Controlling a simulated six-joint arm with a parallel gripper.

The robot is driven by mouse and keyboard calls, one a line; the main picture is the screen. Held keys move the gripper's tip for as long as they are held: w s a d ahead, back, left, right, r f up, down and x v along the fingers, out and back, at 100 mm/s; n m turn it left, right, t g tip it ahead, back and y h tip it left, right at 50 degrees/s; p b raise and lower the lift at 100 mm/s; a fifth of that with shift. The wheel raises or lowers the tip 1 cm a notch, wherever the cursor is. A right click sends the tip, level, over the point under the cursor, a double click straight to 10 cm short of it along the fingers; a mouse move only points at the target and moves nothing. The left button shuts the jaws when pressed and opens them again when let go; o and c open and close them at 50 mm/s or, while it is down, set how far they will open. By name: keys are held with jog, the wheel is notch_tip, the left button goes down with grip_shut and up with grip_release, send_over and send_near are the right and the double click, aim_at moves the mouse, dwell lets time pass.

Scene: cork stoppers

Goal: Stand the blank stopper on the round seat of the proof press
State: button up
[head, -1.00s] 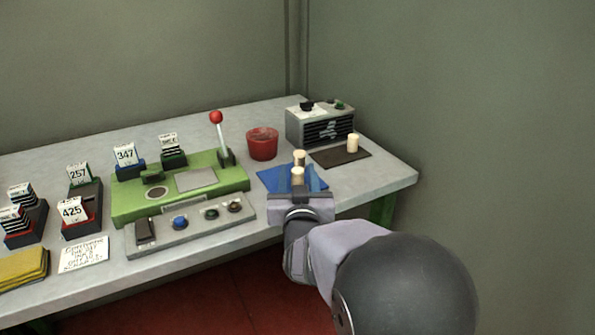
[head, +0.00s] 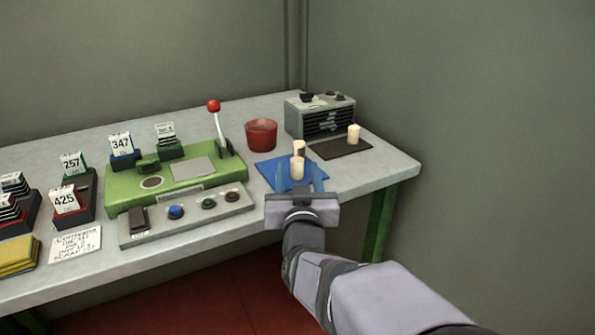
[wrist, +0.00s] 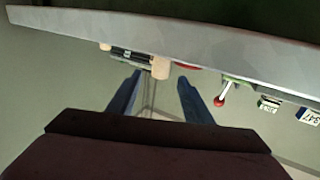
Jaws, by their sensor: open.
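A third stopper (head: 353,133) stands on a dark mat (head: 327,151). I cannot tell which is blank. My gripper (head: 301,184) is open and empty at the blue mat's front edge, fingers pointing toward the near stopper. In the wrist view, that stopper (wrist: 161,68) shows between and beyond the fingertips (wrist: 160,78).
A red cup (head: 261,135) and grey radio-like box (head: 320,117) stand behind the mats. The press lever has a red knob (head: 214,105). A button panel (head: 188,213) lies before the press.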

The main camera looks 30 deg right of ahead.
jog(key=w+d+r+n+g+y+p, duration=0.15)
jog(key=w+r+p, duration=0.45)
jog(key=p, duration=1.1)
jog(key=w+d+r+g+p, duration=0.1)
jog(key=d+r+g+p, duration=0.15)
jog(key=r+p, duration=1.1)
notch_tip(320, 180, down, 9)
jog(key=w+a+g+y+p, duration=0.2)
jog(key=w+g+y+p, duration=0.1)
jog(key=g+y+p, duration=0.15)
jog(key=s+a+f+m+g, duration=0.1)
jog(key=s+f+g, duration=0.3)
jog(key=s, duration=0.3)
jog(key=shift+s+p, duration=0.35)
jog(key=shift+f+m, duration=0.1)
jog(key=shift+m, duration=0.15)
